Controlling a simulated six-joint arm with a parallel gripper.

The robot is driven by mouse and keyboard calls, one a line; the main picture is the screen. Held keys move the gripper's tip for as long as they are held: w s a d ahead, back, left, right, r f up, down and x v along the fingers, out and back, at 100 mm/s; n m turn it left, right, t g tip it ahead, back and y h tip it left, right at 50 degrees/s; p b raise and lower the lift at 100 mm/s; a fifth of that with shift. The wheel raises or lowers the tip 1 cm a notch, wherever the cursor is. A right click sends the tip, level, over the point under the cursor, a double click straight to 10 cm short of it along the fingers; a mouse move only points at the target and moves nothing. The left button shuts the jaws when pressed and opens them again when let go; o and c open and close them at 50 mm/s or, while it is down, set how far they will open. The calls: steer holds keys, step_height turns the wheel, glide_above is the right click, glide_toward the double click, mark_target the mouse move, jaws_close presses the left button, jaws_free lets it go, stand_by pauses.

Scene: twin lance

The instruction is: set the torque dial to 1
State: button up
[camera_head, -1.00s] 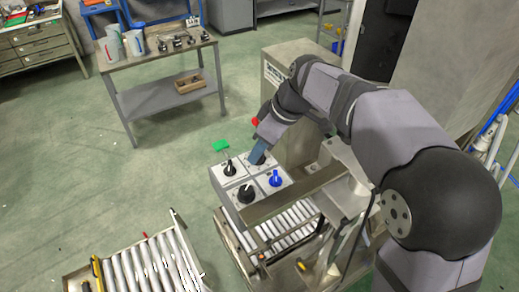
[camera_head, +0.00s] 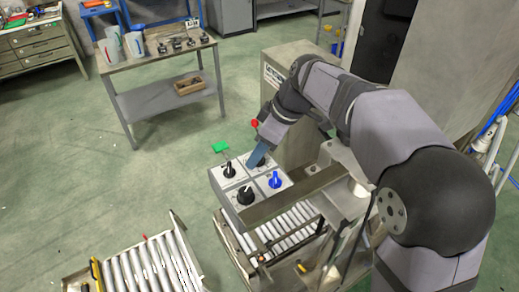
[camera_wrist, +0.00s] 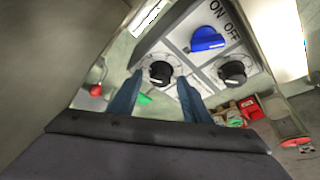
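A light grey control box (camera_head: 219,185) carries several knobs: a black one (camera_head: 229,170) at the left, a larger black one (camera_head: 245,195) in front, a blue one (camera_head: 275,180) at the right, and one at the back beside my gripper. My gripper (camera_head: 252,161) points down at that back corner. In the wrist view, its two blue fingers (camera_wrist: 160,78) are apart, with a black knob (camera_wrist: 160,72) between their tips. Contact cannot be told. Another black knob (camera_wrist: 232,73) and the blue knob (camera_wrist: 207,40) lie beyond. I cannot read which is the torque dial.
"ON" and "OFF" are printed near the blue knob. A green piece (camera_head: 220,146) and a red ball-shaped knob (camera_head: 254,123) are close to the gripper. A roller conveyor (camera_head: 290,229) lies below the box. A workbench (camera_head: 150,55) stands at the back left.

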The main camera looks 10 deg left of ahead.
steer(key=b+v, duration=0.1)
steer(key=v, duration=0.6)
steer(key=shift+r+b, duration=0.15)
steer(key=shift+b, duration=0.25)
steer(key=s+a+n+g+h+p, duration=0.2)
steer(key=a+p, duration=0.5)
steer(key=a, duration=0.1)
steer(key=w+d+m, duration=0.1)
steer(key=w+d+m+t+h, duration=0.1)
steer(key=m, duration=0.1)
steer(key=w+d+r+m, duration=0.1)
steer(key=shift+d+m+h, duration=0.3)
steer(key=shift+d+h, duration=0.1)
steer(key=shift+d+m, duration=0.35)
steer(key=shift+m, duration=0.25)
steer(key=shift+s+d+m+h, duration=0.1)
steer(key=shift+s+m+h, duration=0.05)
steer(key=shift+m, duration=0.4)
steer(key=shift+s+d+m+h, duration=0.1)
steer(key=shift+m+h, duration=0.05)
steer(key=shift+m, duration=0.4)
